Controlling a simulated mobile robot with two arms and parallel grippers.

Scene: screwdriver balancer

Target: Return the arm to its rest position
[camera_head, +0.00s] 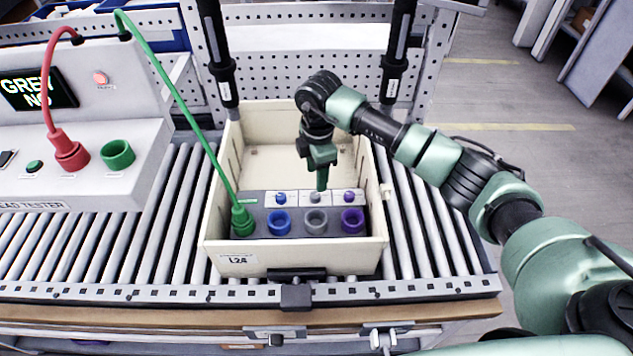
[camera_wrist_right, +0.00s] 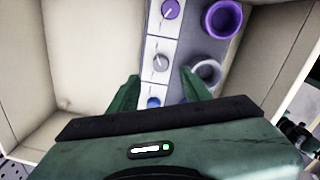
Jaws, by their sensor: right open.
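My right arm (camera_head: 430,155) reaches in from the right over a cream bin (camera_head: 224,255) labelled L24. My right gripper (camera_head: 321,186) points down inside the bin, above a panel with blue, grey and purple knobs and sockets. It is near the grey knob (camera_head: 316,197). In the wrist view the two fingers of the right gripper (camera_wrist_right: 158,92) are spread apart with nothing held between them. The grey knob (camera_wrist_right: 161,63) and the grey socket (camera_wrist_right: 206,73) show beyond them. My left gripper is not in view.
A green plug (camera_head: 242,220) sits in the panel's left end, its cable running up to the left. A tester box (camera_head: 75,190) with a red plug (camera_head: 68,150) stands left. The bin rests on a roller conveyor (camera_head: 130,255). Two dark tools (camera_head: 222,60) hang behind the bin.

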